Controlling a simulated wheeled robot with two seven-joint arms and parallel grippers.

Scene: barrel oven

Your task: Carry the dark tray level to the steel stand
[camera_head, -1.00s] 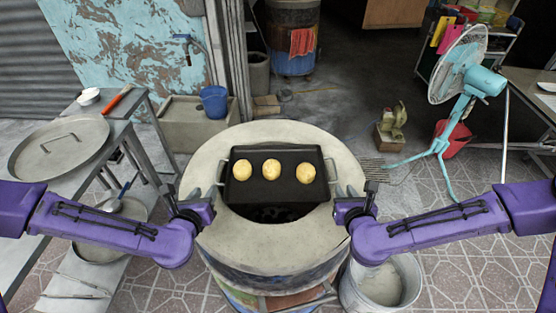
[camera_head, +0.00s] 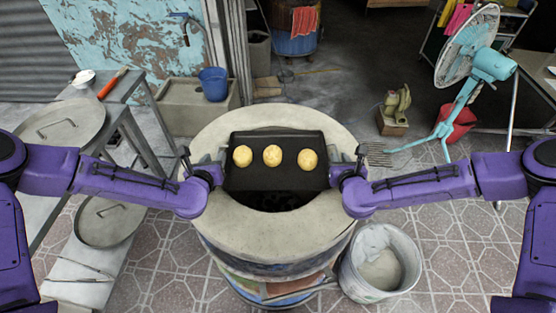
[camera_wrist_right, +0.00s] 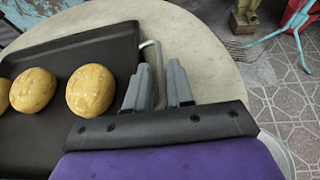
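The dark rectangular tray (camera_head: 275,178) rests over the mouth of the round barrel oven (camera_head: 330,222) and looks level. It carries three round golden buns (camera_head: 273,156). My left gripper (camera_head: 213,163) is at the tray's left handle; its fingers are too small to judge. My right gripper (camera_head: 343,165) is at the right handle. In the right wrist view, the two grey fingers of my right gripper (camera_wrist_right: 158,78) stand apart, with the wire handle (camera_wrist_right: 152,46) running between them. A grey stand (camera_head: 138,133), probably the steel one, is at the left.
Round metal lids (camera_head: 70,125) lie on the left stand and its lower shelf. A white bucket (camera_head: 380,265) stands close to the oven's front right. A blue bucket (camera_head: 213,84) sits behind left, and a teal fan (camera_head: 468,65) stands at the back right.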

